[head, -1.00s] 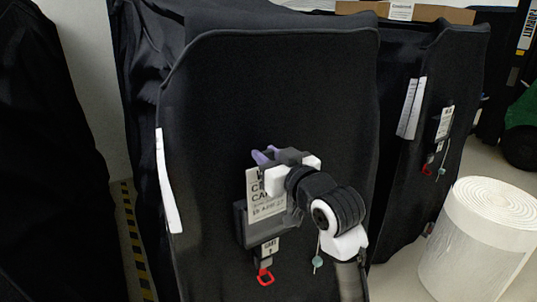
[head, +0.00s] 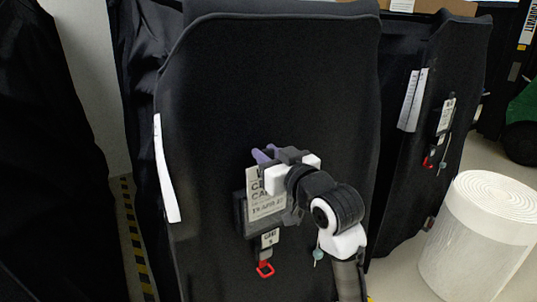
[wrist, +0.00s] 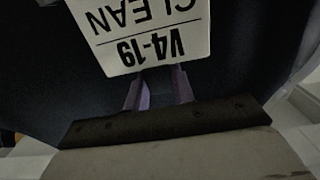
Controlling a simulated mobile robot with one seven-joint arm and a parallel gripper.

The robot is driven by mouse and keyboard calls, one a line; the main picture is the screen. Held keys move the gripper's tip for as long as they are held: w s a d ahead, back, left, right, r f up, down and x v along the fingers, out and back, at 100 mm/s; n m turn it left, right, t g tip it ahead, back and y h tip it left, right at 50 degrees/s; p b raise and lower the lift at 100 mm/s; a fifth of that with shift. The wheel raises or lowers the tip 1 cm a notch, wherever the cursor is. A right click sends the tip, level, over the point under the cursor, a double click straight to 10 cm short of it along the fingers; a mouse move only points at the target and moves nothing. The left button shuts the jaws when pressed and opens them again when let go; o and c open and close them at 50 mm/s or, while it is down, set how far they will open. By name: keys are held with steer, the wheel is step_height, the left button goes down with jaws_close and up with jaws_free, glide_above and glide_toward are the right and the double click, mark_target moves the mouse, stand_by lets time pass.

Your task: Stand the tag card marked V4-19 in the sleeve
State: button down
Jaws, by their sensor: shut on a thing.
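The tag card (head: 265,205) is a white card with dark print, upright in front of the middle cart's black cover. In the wrist view the card (wrist: 150,30) shows upside down, with CLEAN and V4-19 readable. My gripper (head: 264,156) is shut on the card's upper end with its purple fingers, which also show in the wrist view (wrist: 158,90). The dark sleeve (head: 240,213) is on the cover, and its edges show to the left of and below the card. The card's lower part overlaps the sleeve; I cannot tell whether it is inside or in front.
A small CART label (head: 270,238) and a red clip (head: 265,268) hang under the sleeve. A white paper strip (head: 165,170) is on the cover's left edge. Another covered cart (head: 445,60) and a white wrapped roll (head: 478,240) stand at right.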

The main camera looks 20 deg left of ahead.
steer(key=shift+f+b, duration=0.5)
steer(key=shift+f, duration=0.45)
steer(key=c, duration=1.1)
jaws_free()
steer(key=shift+d, duration=0.1)
steer(key=b+v, duration=0.2)
steer(key=v, duration=1.1)
steer(key=shift+s+d, duration=0.2)
steer(key=shift+s, duration=0.05)
